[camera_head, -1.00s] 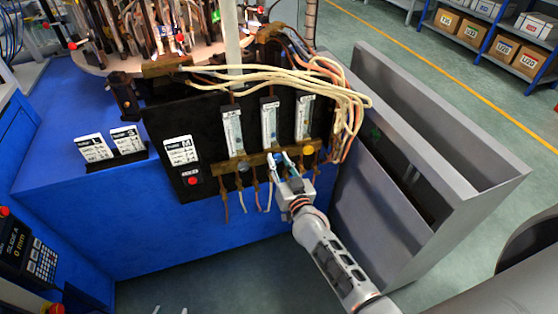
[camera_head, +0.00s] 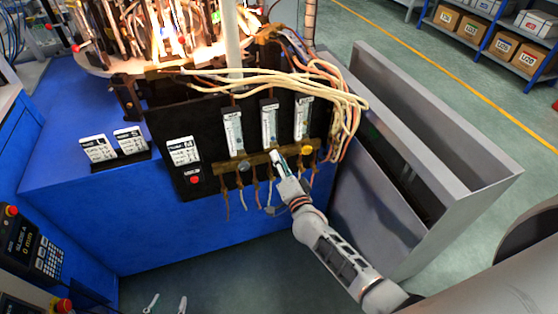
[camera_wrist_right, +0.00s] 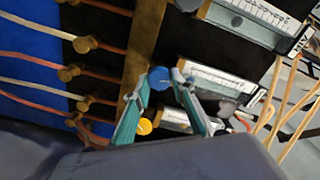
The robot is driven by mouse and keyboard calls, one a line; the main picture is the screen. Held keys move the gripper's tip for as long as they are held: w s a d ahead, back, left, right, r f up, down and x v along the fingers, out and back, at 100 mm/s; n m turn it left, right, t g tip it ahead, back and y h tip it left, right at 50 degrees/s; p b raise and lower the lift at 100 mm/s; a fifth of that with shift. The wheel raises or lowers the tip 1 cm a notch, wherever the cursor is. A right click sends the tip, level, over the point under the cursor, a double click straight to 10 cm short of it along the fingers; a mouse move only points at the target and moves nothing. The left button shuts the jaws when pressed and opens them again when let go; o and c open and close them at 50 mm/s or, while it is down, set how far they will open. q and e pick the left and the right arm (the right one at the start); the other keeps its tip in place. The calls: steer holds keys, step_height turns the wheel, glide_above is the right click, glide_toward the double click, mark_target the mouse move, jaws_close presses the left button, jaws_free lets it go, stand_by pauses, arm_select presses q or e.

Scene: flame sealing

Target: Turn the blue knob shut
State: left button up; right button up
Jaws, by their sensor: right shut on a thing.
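The blue knob (camera_wrist_right: 158,78) is on the brass bar (camera_head: 230,165) below the middle flow meter (camera_head: 269,124). In the right wrist view it sits between the fingertips of my right gripper (camera_wrist_right: 156,84). In the head view my right gripper (camera_head: 276,156) reaches the bar from the lower right and hides the knob. It is shut on the knob. Only two separated fingertips of my left gripper (camera_head: 166,304) show at the bottom edge of the head view, with nothing between them.
A yellow knob (camera_head: 307,149) is on the right and a grey knob (camera_head: 243,165) on the left of the bar. Pale hoses (camera_head: 300,85) loop above the panel. A grey metal bin (camera_head: 375,185) stands to the right. A red button (camera_head: 194,180) is at the panel's lower left.

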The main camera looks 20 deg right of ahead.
steer(key=shift+m, duration=1.2)
steer(key=o, duration=1.1)
steer(key=s, duration=1.2)
steer(key=shift+d, duration=0.25)
